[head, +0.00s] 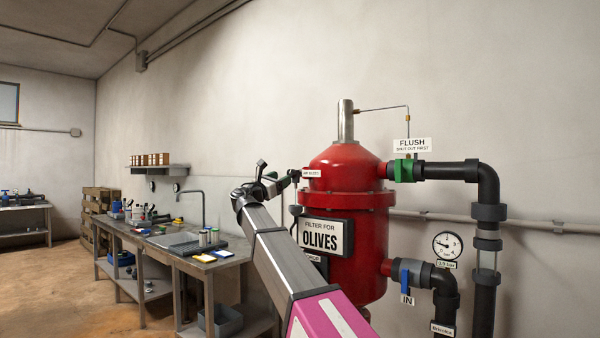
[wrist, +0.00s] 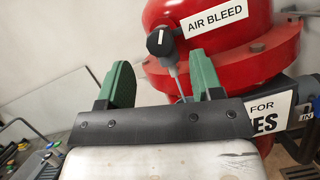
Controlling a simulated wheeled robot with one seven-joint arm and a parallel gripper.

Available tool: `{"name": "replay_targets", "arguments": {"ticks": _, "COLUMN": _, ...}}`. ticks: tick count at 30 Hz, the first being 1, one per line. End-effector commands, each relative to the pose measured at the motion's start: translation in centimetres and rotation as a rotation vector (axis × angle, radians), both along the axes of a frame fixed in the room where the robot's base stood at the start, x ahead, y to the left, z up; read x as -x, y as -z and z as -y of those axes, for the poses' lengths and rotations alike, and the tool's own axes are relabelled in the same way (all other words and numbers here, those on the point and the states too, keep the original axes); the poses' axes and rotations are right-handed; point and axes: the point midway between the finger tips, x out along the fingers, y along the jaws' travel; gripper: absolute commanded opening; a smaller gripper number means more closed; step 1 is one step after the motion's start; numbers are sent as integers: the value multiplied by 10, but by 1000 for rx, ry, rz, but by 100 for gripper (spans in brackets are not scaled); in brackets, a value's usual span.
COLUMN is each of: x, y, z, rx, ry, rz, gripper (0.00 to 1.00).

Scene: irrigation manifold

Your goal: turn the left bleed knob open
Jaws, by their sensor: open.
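I cannot tell the remaining distance. In the head view my gripper (head: 277,180) is just left of the red tank (head: 345,240), near the small sign (head: 312,173).
An "OLIVES" plate (head: 321,237) is on the tank front, close to my arm. A green flush valve (head: 408,170) and black pipe (head: 450,170) are at right, with a blue-handled inlet valve (head: 405,276) below. A workbench (head: 140,240) with a sink stands at left.

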Motion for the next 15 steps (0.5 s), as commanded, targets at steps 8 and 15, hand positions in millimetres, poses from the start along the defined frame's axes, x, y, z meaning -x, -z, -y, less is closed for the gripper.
{"name": "replay_targets", "arguments": {"ticks": 8, "x": -36, "y": -20, "z": 33, "rx": -2, "ry": 2, "rz": 2, "gripper": 60}}
{"name": "replay_targets", "arguments": {"ticks": 15, "x": -54, "y": -30, "z": 50, "rx": -2, "ry": 1, "rz": 1, "gripper": 60}}
